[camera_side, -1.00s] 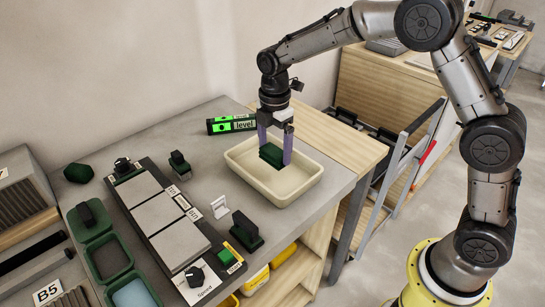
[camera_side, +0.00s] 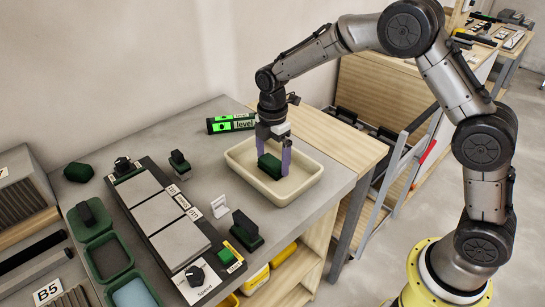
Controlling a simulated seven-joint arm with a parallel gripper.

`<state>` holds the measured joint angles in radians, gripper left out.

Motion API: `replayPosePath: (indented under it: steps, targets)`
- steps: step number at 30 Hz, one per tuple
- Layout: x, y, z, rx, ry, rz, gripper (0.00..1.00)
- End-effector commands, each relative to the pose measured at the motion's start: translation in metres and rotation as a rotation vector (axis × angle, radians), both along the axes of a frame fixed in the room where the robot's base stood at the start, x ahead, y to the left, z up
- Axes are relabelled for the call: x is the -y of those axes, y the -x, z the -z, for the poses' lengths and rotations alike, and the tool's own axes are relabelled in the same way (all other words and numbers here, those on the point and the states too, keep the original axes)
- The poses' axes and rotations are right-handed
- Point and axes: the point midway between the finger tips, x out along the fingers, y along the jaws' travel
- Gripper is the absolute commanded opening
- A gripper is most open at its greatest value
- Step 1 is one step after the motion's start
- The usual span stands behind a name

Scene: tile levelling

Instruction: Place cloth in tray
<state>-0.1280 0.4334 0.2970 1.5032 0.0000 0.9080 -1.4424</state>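The cloth is a dark green, folded block (camera_side: 270,166) between the purple fingers of my gripper (camera_side: 273,163). My gripper points down inside the outline of the cream tray (camera_side: 300,189), with its fingers on either side of the cloth. The cloth is low in the tray, near its middle. I cannot tell whether it touches the tray floor. The fingers appear to be closed against the cloth.
A green level (camera_side: 231,123) lies behind the tray. A board with grey tiles (camera_side: 158,213) and green containers (camera_side: 107,257) are farther left.

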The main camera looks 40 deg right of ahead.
Motion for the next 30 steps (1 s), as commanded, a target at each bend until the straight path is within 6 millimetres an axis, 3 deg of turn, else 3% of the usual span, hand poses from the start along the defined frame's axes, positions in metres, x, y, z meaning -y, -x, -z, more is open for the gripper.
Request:
replayPosePath:
  steps: [5,15,21,30]
  targets:
    - [0.0,-0.001,-0.013,0.004,0.0,0.0,1.0]
    - [0.0,-0.001,-0.08,0.005,-0.001,0.0,1.0]
    - [0.0,-0.001,-0.111,0.003,0.0,0.0,1.0]
    - [0.0,0.0,-0.124,0.001,0.0,0.0,1.0]
